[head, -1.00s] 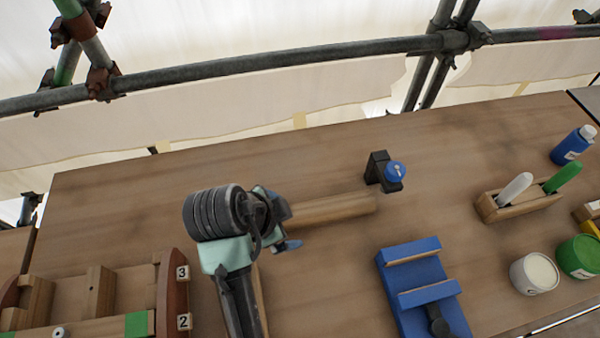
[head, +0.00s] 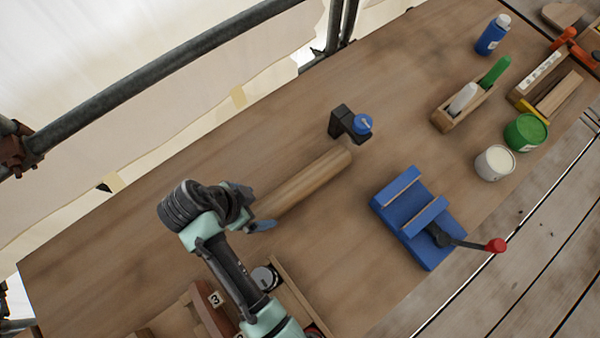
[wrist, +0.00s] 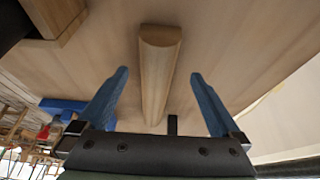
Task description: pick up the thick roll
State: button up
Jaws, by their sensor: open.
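A thick wooden roll (head: 308,184), long and rounded, lies on the workbench in the middle of the head view. Its near left end is partly hidden by my gripper. In the wrist view the roll (wrist: 158,80) runs lengthwise between the two blue fingers, its end face toward the top. My gripper (head: 262,212) is at the roll's left end in the head view. The gripper (wrist: 160,74) is open, with a finger on each side of the roll and visible gaps between. I cannot tell its exact height over the roll.
A black block with a blue knob (head: 361,125) stands just beyond the roll's far end. A blue vise (head: 405,210) with a red-tipped handle is to the right. Bare bench (head: 160,240) lies left of the roll.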

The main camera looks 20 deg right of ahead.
aim_at(267, 206)
jog(key=shift+d+p+x, duration=0.15)
jog(key=shift+p+x, duration=0.1)
jog(key=shift+x, duration=1.15)
jog(key=shift+d+p+x, duration=0.15)
jog(key=shift+p+x, duration=0.05)
jog(key=shift+x, duration=1.15)
jog(key=shift+s+r, duration=0.1)
jog(key=shift+s, duration=0.05)
jog(key=shift+r, duration=0.1)
grip_shut()
